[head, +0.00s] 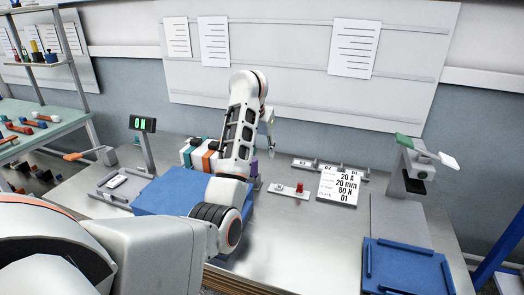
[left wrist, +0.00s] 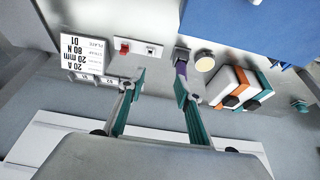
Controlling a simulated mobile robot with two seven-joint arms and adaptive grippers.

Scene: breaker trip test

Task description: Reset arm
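My left arm reaches over the middle of the bench in the head view and bends down at the far side. My left gripper (head: 269,140) hangs above the back of the bench and shows mostly edge-on there. In the left wrist view the two green fingers of the left gripper (left wrist: 158,90) stand wide apart with nothing between them. A purple-and-grey piece (left wrist: 182,64) lies beyond the right-hand fingertip; I cannot tell whether they touch. My right gripper is in neither view.
A small plate with a red block (head: 298,188) and a printed card (head: 340,185) stand right of the arm. A blue mat (head: 160,198) lies below it. An ON display (head: 143,124) stands left. A stand (head: 418,165) and blue tray (head: 408,268) are right. Bare bench lies in between.

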